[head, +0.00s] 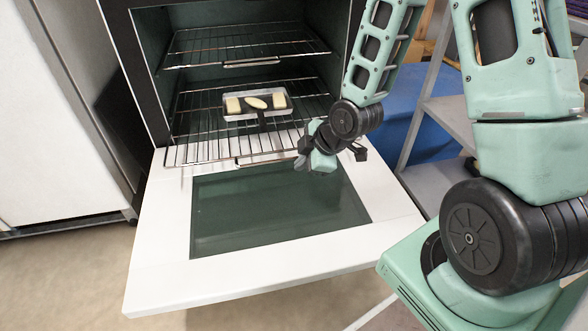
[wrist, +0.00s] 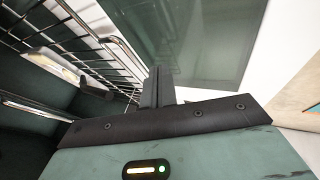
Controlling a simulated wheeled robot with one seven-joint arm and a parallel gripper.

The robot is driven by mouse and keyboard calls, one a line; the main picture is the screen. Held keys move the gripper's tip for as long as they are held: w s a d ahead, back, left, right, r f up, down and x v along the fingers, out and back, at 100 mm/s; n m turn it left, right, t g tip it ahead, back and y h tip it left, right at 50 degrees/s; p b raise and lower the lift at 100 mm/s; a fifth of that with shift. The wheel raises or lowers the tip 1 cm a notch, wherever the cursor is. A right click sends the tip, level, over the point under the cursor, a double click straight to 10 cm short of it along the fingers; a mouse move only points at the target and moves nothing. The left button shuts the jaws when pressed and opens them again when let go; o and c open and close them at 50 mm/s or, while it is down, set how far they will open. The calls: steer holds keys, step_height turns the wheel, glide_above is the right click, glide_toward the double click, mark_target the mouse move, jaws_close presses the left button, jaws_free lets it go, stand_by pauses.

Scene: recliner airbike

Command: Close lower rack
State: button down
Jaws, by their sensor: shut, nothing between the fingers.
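The lower rack (head: 205,148) is a wire shelf in the open oven. Its front part sticks out past the oven opening, over the inner side of the lowered door. A small tray (head: 240,116) with several pale pieces of food sits on it. My gripper (head: 303,160) is at the rack's front right corner, above the door; I cannot tell whether it touches the rack. In the wrist view the shut fingers (wrist: 158,76) are beside the rack's wires (wrist: 112,48), with nothing held.
The oven door (head: 160,270) lies open and low, with a dark glass panel (head: 275,212). An upper rack (head: 235,45) is inside the oven. A grey shelf unit (head: 440,110) stands at the right, and a white cabinet (head: 55,110) at the left.

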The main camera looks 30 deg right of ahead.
steer(key=w+f, duration=0.1)
steer(key=w+f+b, duration=0.1)
steer(key=w, duration=0.1)
steer(key=w+f+b, duration=0.1)
steer(key=w, duration=0.1)
steer(key=shift+d, duration=0.3)
